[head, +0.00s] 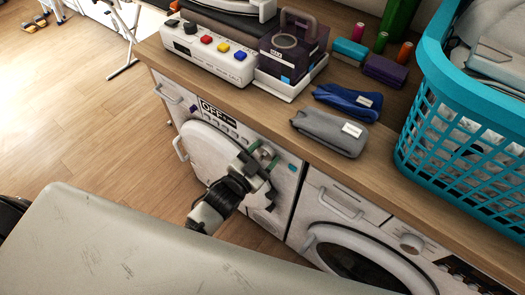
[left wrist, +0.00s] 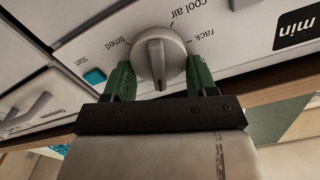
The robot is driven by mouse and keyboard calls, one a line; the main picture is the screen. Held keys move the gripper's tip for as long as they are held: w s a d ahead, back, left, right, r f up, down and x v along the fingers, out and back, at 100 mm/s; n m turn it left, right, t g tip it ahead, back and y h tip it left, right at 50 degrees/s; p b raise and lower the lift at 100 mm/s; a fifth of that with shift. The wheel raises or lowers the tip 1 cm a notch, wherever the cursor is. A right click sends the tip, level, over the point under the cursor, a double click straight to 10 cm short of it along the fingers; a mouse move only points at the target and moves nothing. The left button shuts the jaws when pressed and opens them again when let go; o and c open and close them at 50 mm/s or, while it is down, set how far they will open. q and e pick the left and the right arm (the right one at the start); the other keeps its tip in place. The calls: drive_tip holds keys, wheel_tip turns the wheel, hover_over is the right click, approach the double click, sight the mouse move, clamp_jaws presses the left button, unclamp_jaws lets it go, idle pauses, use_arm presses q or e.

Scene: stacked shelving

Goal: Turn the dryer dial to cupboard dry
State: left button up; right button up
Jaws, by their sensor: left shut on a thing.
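The white dryer (head: 215,150) stands under the counter at the left, with its round door shut. Its grey dial (left wrist: 158,58) has a raised ridge across the middle; in the head view it is mostly hidden by my gripper. My left gripper (head: 262,160) is at the dial, its green fingers on either side of it, closed on it in the left wrist view (left wrist: 158,80). Labels "timed", "cool air" and "rack" show around the dial. No cupboard dry label is readable, and I cannot tell which mark the ridge indicates. My right gripper is not in view.
A teal button (left wrist: 95,77) sits beside the dial. A second front-loading machine (head: 350,245) stands to the right. The wooden counter (head: 235,108) above holds pouches (head: 330,133), a white button box (head: 208,55) and a turquoise laundry basket (head: 455,170). Open floor lies left.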

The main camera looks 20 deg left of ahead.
use_arm(q)
drive_tip(key=m, duration=0.4)
drive_tip(key=shift+s+d+f+m+p, duration=0.15)
drive_tip(key=shift+d+m+p, duration=0.1)
drive_tip(key=shift+m+p, duration=0.15)
idle(0.4)
drive_tip(key=o, duration=0.9)
drive_tip(key=b+v, duration=0.1)
drive_tip(key=v, duration=0.9)
drive_tip(key=shift+s+a, duration=0.15)
drive_tip(key=shift+s, duration=0.2)
